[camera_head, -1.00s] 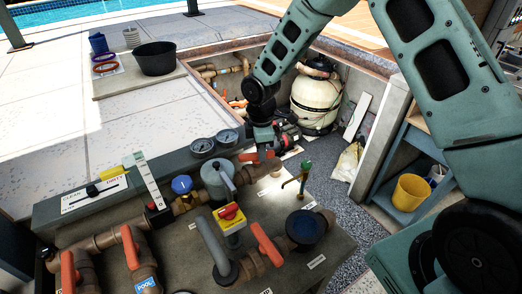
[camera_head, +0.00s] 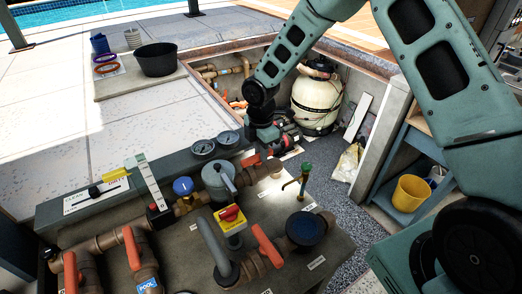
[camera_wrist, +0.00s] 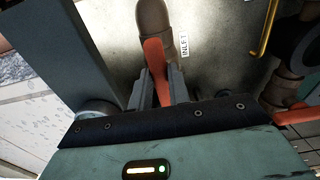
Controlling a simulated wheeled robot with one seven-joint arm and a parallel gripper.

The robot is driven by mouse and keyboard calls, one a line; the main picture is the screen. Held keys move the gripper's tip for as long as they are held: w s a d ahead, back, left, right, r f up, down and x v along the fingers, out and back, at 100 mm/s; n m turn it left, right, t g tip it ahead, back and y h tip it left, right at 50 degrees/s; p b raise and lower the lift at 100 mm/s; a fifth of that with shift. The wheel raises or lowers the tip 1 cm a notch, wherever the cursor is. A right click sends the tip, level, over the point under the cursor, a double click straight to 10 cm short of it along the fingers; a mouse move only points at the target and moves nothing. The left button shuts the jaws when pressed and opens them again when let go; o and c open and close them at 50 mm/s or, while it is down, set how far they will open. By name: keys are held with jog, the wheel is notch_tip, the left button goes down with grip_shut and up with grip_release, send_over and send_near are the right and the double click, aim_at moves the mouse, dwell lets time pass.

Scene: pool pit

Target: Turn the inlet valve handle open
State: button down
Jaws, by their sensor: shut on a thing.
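The inlet valve handle (camera_wrist: 155,62) is an orange lever on a brown pipe fitting (camera_wrist: 153,18), beside a white INLET label (camera_wrist: 184,44) in the wrist view. My gripper (camera_wrist: 157,84) is shut on the lever, with one finger on each side of it. In the head view, an orange lever (camera_head: 250,160) shows just below my gripper (camera_head: 263,147), behind the grey-lidded housing. The fingertips are small and partly hidden there.
Two gauges (camera_head: 203,147) stand left of my gripper. A grey-lidded housing (camera_head: 217,176), a yellow box with a red knob (camera_head: 230,219) and another orange lever (camera_head: 267,245) stand in front. A brass tap (camera_head: 298,181) is to the right. A cream tank (camera_head: 317,100) stands behind.

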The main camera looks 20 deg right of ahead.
jog(key=c, duration=1.3)
grip_release()
jog(key=shift+r, duration=0.1)
notch_tip(320, 180, up, 17)
jog(key=b, duration=0.4)
jog(key=shift+r, duration=0.15)
jog(key=s+a+f+m+b, duration=0.1)
jog(key=s+a+m, duration=0.1)
jog(key=s+a, duration=0.35)
jog(key=s+a+f+m+b, duration=0.2)
jog(key=s+a, duration=0.1)
jog(key=s, duration=0.6)
jog(key=s+f+m, duration=0.1)
jog(key=s+m, duration=0.2)
jog(key=s, duration=0.3)
jog(key=s+f+m+b, duration=0.1)
jog(key=s+f+m, duration=0.1)
jog(key=s, duration=0.3)
jog(key=s+f+m+b, duration=0.1)
jog(key=s+m, duration=0.2)
jog(key=s, duration=0.3)
jog(key=shift+s+d+f+m+y, duration=0.3)
jog(key=shift+d+f, duration=0.05)
jog(key=shift+d, duration=0.05)
